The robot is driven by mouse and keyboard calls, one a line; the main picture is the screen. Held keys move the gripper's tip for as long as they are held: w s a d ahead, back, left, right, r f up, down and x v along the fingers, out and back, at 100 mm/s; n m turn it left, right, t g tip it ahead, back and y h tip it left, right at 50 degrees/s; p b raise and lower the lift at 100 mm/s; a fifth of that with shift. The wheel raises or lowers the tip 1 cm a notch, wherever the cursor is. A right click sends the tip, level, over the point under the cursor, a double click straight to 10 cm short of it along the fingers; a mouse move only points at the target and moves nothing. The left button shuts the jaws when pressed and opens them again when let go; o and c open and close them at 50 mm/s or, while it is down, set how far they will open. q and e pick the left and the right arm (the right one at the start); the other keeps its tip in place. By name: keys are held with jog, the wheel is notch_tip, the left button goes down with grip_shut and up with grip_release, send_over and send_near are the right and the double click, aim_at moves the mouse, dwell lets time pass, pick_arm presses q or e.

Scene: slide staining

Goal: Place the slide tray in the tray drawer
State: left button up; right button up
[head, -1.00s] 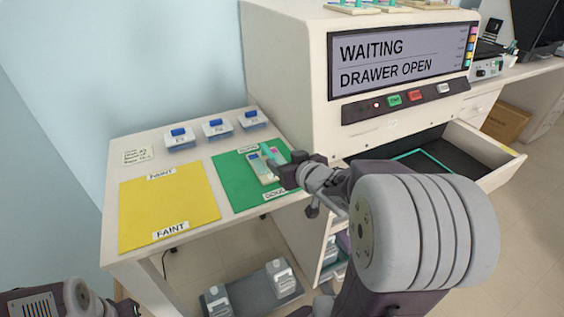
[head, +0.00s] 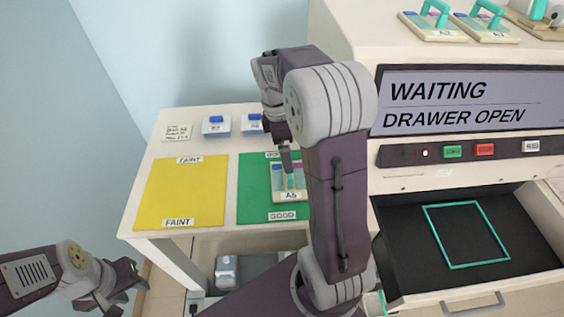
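The slide tray (head: 277,196), pale with a label and coloured slides, lies on the green mat (head: 254,190). My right arm hides its right part and the place where its handle would be. My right gripper (head: 286,160) points down at the tray's far side. Its fingers are mostly hidden, so I cannot tell whether they hold the tray. The tray drawer (head: 400,246) stands open at the right, with an empty teal outline (head: 467,266) on its dark floor. My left gripper (head: 132,278) is at the lower left, away from the tray, its opening unclear.
A yellow mat (head: 181,192) labelled FAINT lies left of the green one. Blue-lidded boxes (head: 216,126) stand behind. The machine screen (head: 470,103) reads WAITING, DRAWER OPEN. More trays with teal handles (head: 433,27) sit on the machine. The drawer floor is clear.

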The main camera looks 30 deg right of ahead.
aim_at(289, 176)
jog(key=f, duration=0.1)
jog(key=f+b, duration=0.1)
jog(key=f, duration=0.1)
jog(key=shift+s+a+f, duration=0.1)
jog(key=shift+s+f, duration=0.15)
jog(key=shift+s, duration=0.15)
jog(key=shift+w+f, duration=0.1)
jog(key=shift+f, duration=0.05)
jog(key=f+b, duration=0.1)
jog(key=f, duration=0.1)
jog(key=s+f+b, duration=0.1)
jog(key=f, duration=0.1)
jog(key=shift+f, duration=0.5)
pick_arm(q)
jog(key=f, duration=0.3)
jog(key=shift+s+a, duration=0.15)
jog(key=shift+a, duration=0.15)
pick_arm(e)
jog(key=shift+r, duration=0.1)
